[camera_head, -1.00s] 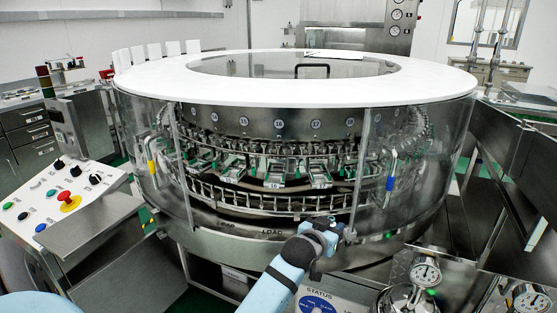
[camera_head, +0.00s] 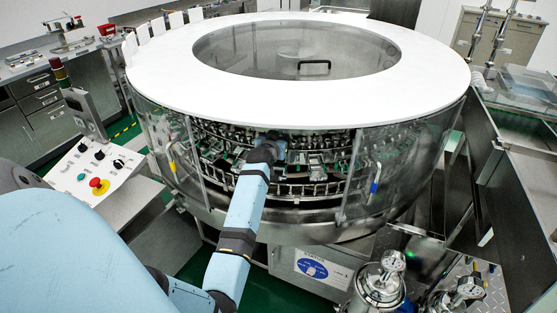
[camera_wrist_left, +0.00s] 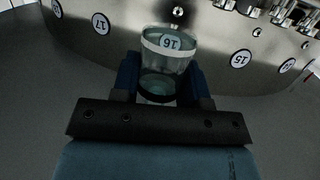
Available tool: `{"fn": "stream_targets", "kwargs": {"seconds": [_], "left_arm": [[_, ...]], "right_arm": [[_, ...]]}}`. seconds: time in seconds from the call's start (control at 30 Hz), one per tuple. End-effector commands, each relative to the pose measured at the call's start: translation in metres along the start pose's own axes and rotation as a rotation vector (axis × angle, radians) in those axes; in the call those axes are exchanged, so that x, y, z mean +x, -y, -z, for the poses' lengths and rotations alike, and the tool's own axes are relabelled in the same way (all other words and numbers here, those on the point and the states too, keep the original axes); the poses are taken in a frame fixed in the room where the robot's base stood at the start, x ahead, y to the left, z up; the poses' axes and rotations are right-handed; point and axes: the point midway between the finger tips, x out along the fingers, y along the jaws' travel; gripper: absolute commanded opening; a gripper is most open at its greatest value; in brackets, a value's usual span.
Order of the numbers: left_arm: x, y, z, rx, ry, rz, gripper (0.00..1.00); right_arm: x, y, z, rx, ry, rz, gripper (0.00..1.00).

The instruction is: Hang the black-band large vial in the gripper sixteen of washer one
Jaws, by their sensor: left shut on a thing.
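The large clear vial (camera_wrist_left: 165,72) with a black band is held between the blue fingers of my left gripper (camera_wrist_left: 160,80) in the left wrist view. The number 16 label on the washer's metal drum shows behind or through the vial. Metal washer grippers (camera_wrist_left: 285,12) show at the top right of that view; which one is sixteen I cannot tell. In the head view my left gripper (camera_head: 268,142) reaches through the front opening of the washer (camera_head: 165,75); the vial cannot be made out there. My right gripper is not in view.
Clear curved panels (camera_head: 405,165) flank the opening, with a blue handle (camera_head: 375,178) on the right one. A control panel (camera_head: 103,165) stands at left. Pressure gauges (camera_head: 393,260) stand at the front right. The washer's white top ring overhangs my gripper.

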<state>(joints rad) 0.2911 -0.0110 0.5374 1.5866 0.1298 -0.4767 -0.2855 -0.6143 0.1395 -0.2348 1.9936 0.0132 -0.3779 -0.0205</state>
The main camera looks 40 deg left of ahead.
Motion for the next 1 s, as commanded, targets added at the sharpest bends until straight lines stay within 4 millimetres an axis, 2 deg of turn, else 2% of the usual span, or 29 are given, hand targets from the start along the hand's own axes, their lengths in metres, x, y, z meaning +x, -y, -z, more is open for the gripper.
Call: {"fn": "stream_targets", "kwargs": {"seconds": [0.1, 0.2, 0.47, 0.63, 1.0], "left_arm": [[0.004, 0.001, -0.025, -0.001, 0.008, 0.000, 0.18], [0.008, 0.001, -0.042, 0.000, 0.006, 0.000, 0.18], [0.012, 0.001, -0.064, 0.000, 0.004, 0.000, 0.18], [0.017, 0.000, -0.088, 0.001, 0.005, -0.001, 0.18], [0.018, 0.000, -0.095, 0.000, 0.002, 0.000, 0.18]], "right_arm": [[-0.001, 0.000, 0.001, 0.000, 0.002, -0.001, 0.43], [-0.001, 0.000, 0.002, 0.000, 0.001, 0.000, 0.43], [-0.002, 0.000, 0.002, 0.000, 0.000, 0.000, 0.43], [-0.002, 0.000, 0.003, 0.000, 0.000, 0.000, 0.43], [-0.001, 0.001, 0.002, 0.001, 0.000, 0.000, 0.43]]}}
